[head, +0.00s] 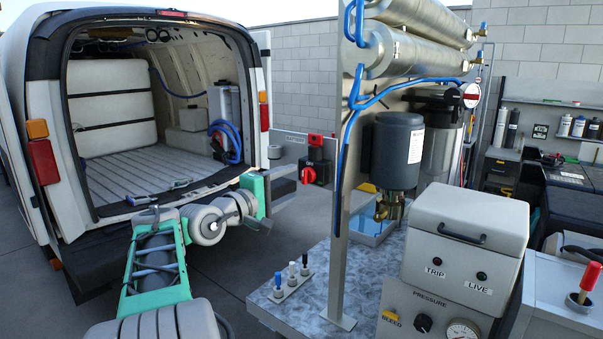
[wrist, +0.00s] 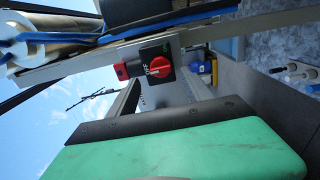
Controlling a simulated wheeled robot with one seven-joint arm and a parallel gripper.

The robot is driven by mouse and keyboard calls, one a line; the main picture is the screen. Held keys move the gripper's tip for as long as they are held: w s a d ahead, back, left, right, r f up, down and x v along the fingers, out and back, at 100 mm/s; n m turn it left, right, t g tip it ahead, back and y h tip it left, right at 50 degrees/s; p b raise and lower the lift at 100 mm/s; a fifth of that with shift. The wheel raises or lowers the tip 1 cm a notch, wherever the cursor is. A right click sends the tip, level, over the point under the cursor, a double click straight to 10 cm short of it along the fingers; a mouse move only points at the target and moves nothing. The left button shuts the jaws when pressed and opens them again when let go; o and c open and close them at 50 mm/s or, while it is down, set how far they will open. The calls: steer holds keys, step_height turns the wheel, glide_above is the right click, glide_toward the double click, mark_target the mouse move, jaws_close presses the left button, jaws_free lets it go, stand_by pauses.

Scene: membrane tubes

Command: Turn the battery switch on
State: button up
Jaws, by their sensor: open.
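The battery switch (head: 317,174) is a red rotary knob on a black box, beside a grey plate marked BATTERY (head: 290,138). A red block sits on top of the box. In the wrist view the knob (wrist: 158,67) faces me, with OFF lettering beside its handle. My gripper (head: 288,185) is left of the switch, its green body in front of the van's rear. In the wrist view its grey fingers (wrist: 163,84) are spread, with the knob showing beyond the gap between them. They look empty and apart from the knob; the exact distance is unclear.
A steel post (head: 345,200) with blue hoses rises right of the switch. Small toggles (head: 292,275) stand on the bench (head: 320,290) below. A grey control box (head: 466,235) is at the front right. The open van (head: 130,130) is behind my arm.

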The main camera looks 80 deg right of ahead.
mark_target(303, 178)
steer(key=p+x, duration=0.1)
steer(key=x, duration=0.5)
steer(key=shift+w+p, duration=0.1)
steer(key=shift+p, duration=0.25)
steer(key=shift+c, duration=0.6)
jaws_close()
